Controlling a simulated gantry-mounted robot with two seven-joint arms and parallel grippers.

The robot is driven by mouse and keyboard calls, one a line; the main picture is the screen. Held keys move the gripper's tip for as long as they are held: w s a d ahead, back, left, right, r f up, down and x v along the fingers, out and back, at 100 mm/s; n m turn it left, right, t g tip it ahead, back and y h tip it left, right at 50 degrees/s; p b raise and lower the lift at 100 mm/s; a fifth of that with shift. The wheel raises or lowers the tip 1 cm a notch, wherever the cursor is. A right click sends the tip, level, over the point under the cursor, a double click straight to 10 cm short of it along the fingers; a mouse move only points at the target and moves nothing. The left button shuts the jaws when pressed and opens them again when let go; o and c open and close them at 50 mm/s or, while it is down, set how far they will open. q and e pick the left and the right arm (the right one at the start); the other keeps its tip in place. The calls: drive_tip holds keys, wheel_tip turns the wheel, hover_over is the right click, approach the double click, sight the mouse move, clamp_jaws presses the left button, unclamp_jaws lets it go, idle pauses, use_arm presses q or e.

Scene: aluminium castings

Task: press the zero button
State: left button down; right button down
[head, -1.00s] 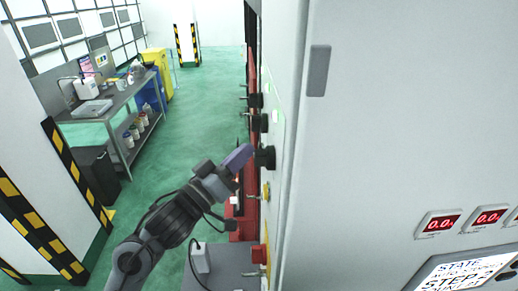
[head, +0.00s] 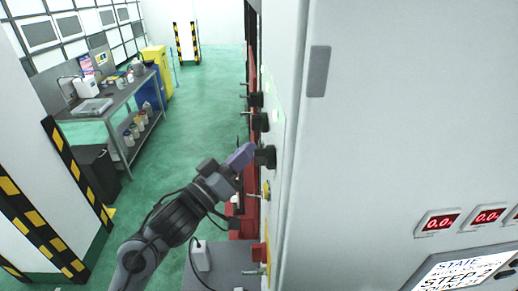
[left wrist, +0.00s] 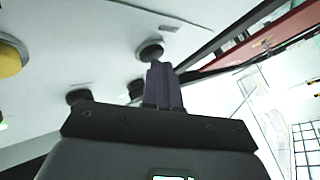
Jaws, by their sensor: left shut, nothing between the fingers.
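My left gripper (head: 240,157) has its purple fingers pressed together and empty. In the head view its tips are close to the lowest of several black round controls (head: 265,156) on the cabinet's side panel; I cannot tell if they touch. In the left wrist view the shut fingers (left wrist: 163,86) point toward the panel, with a black control (left wrist: 150,50) just beyond the tips. A yellow round control (head: 265,190) is below the black ones, and a yellow one (left wrist: 10,58) shows at the left wrist view's left edge. No label is readable, so I cannot tell which is the zero button. My right gripper is out of view.
The large pale cabinet (head: 400,120) fills the right side, with red digital readouts (head: 438,223) and a screen (head: 462,272) reading "STEP 2". A grey workbench (head: 120,95) stands at the back left. A striped pillar (head: 60,160) is at left. Green floor (head: 205,110) is clear between.

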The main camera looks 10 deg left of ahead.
use_arm(q)
drive_tip(key=shift+d, duration=0.15)
idle(0.5)
drive_tip(key=shift+s+a+p, duration=0.2)
drive_tip(key=shift+a+p, duration=0.25)
drive_tip(key=shift+a, duration=0.35)
drive_tip(key=shift+a, duration=0.15)
drive_tip(key=shift+s+a+p, duration=0.25)
drive_tip(key=shift+a+p, duration=0.05)
drive_tip(key=shift+a, duration=0.45)
drive_tip(key=shift+s+a+p, duration=0.25)
drive_tip(key=shift+a+p, duration=0.05)
drive_tip(key=shift+a, duration=0.5)
drive_tip(key=shift+s+a+p, duration=0.25)
drive_tip(key=shift+a+p, duration=0.05)
drive_tip(key=shift+a, duration=0.45)
